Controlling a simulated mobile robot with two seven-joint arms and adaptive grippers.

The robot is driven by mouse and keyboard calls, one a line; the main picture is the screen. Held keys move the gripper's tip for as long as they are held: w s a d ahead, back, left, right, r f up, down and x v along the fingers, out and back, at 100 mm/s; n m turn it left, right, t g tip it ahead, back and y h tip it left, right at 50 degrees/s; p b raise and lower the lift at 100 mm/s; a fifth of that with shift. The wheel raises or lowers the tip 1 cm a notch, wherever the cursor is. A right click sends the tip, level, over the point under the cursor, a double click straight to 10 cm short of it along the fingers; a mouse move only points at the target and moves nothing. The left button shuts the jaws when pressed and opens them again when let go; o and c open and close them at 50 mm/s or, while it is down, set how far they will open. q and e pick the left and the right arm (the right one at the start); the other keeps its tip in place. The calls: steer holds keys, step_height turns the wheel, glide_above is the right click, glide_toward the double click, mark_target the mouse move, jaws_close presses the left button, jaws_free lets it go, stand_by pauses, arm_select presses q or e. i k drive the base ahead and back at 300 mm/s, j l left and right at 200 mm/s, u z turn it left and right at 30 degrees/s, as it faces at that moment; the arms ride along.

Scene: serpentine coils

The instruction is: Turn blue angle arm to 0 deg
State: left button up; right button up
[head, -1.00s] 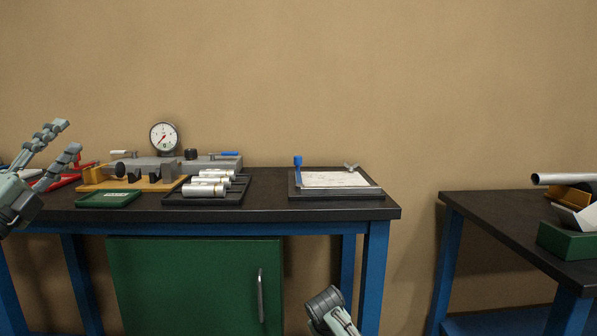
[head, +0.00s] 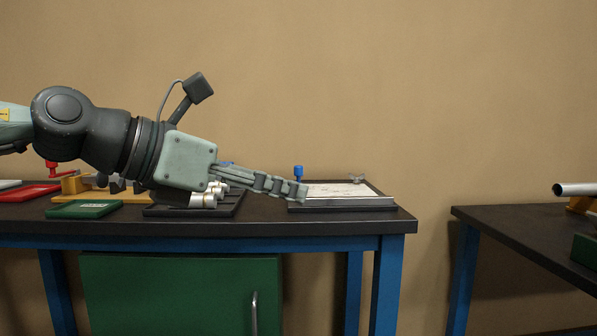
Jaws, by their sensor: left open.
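A blue upright piece with a knob (head: 298,172), which looks like the blue angle arm, stands at the left end of a flat dark-framed board (head: 345,208) with a pale sheet (head: 335,190) on it. My left gripper (head: 297,191) reaches in from the left, seen side-on. It is open, and its fingertips are just in front of the blue piece's lower part, which they hide. I cannot tell whether they touch it. My right gripper is not in view.
My left arm hides much of the bench's left half. A black tray with silver cylinders (head: 208,200), a green tray (head: 84,209) and a red tray (head: 28,193) show there. A small winged knob (head: 357,179) is at the board's back right. A second table (head: 530,225) stands to the right.

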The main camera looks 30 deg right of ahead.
mark_target(298, 169)
steer(key=i+l, duration=0.4)
steer(key=i, duration=0.15)
steer(key=i+l, duration=0.4)
steer(key=i, duration=0.2)
